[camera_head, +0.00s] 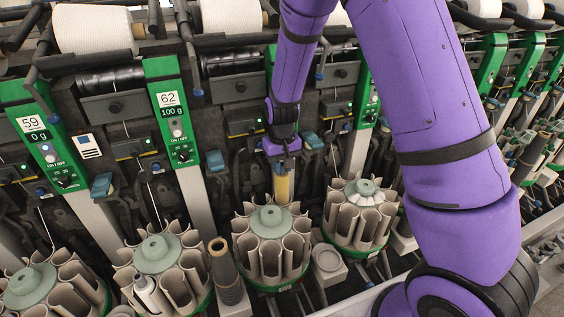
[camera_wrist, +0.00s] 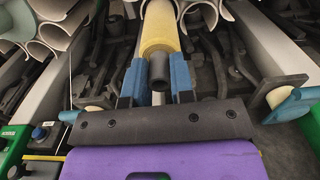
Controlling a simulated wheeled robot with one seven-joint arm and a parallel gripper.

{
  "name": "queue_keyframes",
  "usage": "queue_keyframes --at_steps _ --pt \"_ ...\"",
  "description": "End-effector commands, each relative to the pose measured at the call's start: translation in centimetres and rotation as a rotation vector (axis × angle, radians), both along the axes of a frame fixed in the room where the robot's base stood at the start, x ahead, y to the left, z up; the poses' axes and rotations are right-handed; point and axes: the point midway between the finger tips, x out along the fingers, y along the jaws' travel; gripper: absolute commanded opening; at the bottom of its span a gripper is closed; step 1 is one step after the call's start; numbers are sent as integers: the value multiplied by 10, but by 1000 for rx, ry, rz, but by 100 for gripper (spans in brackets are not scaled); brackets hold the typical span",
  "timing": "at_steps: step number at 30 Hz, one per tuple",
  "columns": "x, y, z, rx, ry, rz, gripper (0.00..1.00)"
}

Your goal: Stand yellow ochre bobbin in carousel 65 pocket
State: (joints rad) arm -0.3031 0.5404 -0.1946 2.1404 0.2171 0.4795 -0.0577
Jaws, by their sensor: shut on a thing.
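The yellow ochre bobbin (camera_head: 283,187) hangs roughly upright below my gripper (camera_head: 282,160), at the back of a carousel (camera_head: 270,222) with a pale green hub. In the wrist view the bobbin (camera_wrist: 160,32) runs away from my gripper (camera_wrist: 158,84), its dark tube end between the blue fingers. My gripper is shut on that end. The bobbin's lower end is hidden behind the carousel's rear pockets in the head view, so I cannot tell whether it is inside one. No 65 label is readable; my arm covers part of the panels.
Another carousel (camera_head: 364,190) with pale contents stands right. A carousel (camera_head: 156,252) holding a white bobbin (camera_head: 150,292) stands left. Green panels labelled 59 (camera_head: 32,123) and 62 (camera_head: 168,99) rise behind. Dark levers and brackets crowd my gripper.

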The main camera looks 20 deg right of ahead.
Motion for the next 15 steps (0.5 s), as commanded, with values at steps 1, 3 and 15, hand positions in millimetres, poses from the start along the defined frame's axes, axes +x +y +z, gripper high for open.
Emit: queue_keyframes --at_steps 1,3,15 --pt "0 0 -3 0 0 0 4" --pt "0 0 -6 0 0 0 4" --pt "0 0 -26 0 0 -1 4"
